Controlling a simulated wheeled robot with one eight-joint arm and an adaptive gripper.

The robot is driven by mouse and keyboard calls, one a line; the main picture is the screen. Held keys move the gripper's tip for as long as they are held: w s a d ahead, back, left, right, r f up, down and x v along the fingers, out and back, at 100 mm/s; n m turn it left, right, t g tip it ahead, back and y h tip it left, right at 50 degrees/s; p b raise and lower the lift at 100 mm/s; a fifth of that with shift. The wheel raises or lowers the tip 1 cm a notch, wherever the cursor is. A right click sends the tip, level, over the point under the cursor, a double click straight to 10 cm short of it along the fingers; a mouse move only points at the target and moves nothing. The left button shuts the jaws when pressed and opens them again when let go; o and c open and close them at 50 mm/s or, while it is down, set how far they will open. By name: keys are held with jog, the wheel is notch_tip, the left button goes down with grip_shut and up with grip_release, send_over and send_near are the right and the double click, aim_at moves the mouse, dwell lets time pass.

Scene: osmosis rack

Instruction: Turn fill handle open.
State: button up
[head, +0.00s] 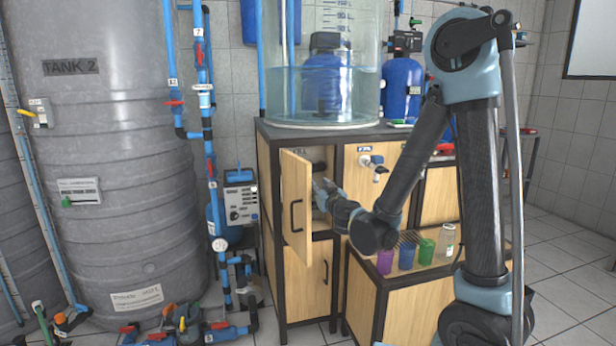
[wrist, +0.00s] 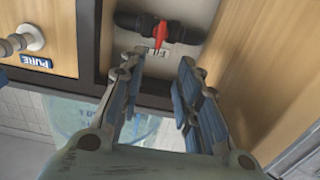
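A red handle (wrist: 160,32) sits on a dark valve and pipe against a pale panel, at the top of the wrist view. A small label beside it is too blurred to read. My gripper (wrist: 164,60) is open and empty, and its two fingers point towards the handle from either side without visibly touching it. In the head view my gripper (head: 322,188) is at the opening of the upper left cabinet compartment, beside its open wooden door (head: 296,198). The red handle cannot be made out in the head view.
A clear water tank (head: 322,75) stands on the cabinet top. A small tap (head: 375,165) is on the panel to the right. Several cups, including a green cup (head: 426,252), stand on the low shelf below my arm. Grey tank 2 (head: 110,130) stands at left.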

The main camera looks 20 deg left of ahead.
jog(key=x, duration=1.7)
jog(key=shift+w+d, duration=0.1)
jog(key=shift+c, duration=0.2)
grip_shut()
